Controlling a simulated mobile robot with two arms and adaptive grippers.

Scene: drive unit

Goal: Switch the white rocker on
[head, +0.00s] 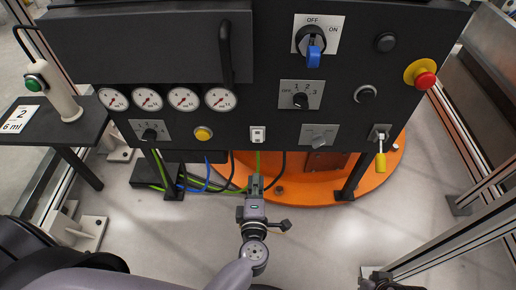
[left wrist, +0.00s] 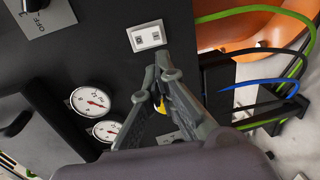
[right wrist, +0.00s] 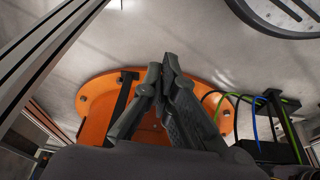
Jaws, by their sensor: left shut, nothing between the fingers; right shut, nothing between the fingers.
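The white rocker (head: 257,134) is a small white plate on the lower middle of the black panel. It also shows in the left wrist view (left wrist: 147,37), with small dark marks on its face; I cannot tell which way it is tipped. My left gripper (head: 256,181) is shut and empty, just below the rocker in the head view. In the left wrist view its fingertips (left wrist: 164,62) are beside the rocker, apparently apart from it. My right gripper (right wrist: 163,70) is shut and empty over the floor, with its arm at the lower right of the head view.
Cables and an orange round base (head: 310,190) lie below.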

